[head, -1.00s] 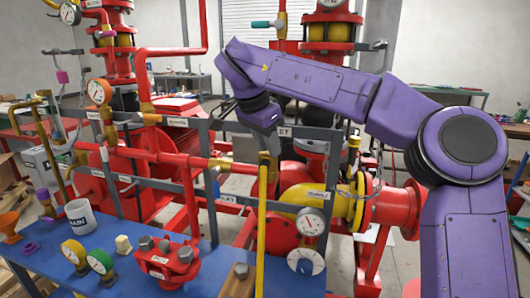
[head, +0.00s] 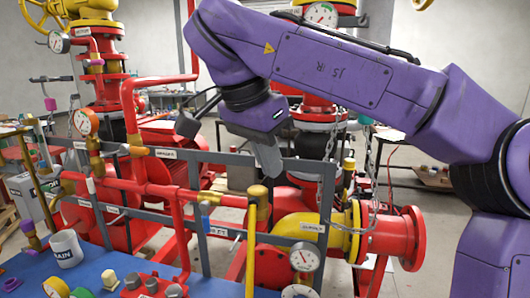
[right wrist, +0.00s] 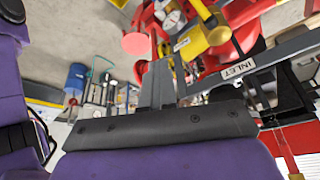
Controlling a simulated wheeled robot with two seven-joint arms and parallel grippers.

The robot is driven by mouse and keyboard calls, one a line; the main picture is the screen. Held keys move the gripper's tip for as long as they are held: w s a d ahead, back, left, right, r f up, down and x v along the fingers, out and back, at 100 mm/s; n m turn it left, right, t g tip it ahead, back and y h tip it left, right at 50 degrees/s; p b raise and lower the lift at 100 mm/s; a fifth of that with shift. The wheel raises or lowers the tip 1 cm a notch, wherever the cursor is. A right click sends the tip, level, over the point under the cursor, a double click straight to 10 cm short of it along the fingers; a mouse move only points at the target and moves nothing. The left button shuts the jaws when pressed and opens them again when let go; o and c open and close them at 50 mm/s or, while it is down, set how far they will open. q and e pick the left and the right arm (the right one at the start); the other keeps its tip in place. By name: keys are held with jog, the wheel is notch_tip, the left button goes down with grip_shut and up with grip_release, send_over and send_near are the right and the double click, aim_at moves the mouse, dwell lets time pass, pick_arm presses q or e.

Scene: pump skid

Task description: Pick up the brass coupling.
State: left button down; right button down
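I cannot pick out the brass coupling with certainty. A pale yellow hex-shaped fitting (head: 109,280) sits on the blue bench at the lower left of the head view, and a brass-coloured fitting (head: 136,145) sits on the red pipe at the left. My right gripper (head: 267,157) hangs at the end of the purple arm, over the pipe frame near the yellow-capped post. I see nothing held in it, and its finger gap is not clear. In the right wrist view its dark parts (right wrist: 158,85) point toward the skid. My left gripper is out of view.
A red flange (head: 410,238) juts out at the right.

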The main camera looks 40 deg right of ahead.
jog(key=shift+s+a+r, duration=0.15)
jog(key=shift+s+a, duration=0.05)
jog(key=shift+a, duration=0.2)
jog(key=c, duration=1.6)
grip_release()
jog(key=shift+a, duration=0.15)
jog(key=o, duration=1.2)
jog(key=shift+d, duration=0.3)
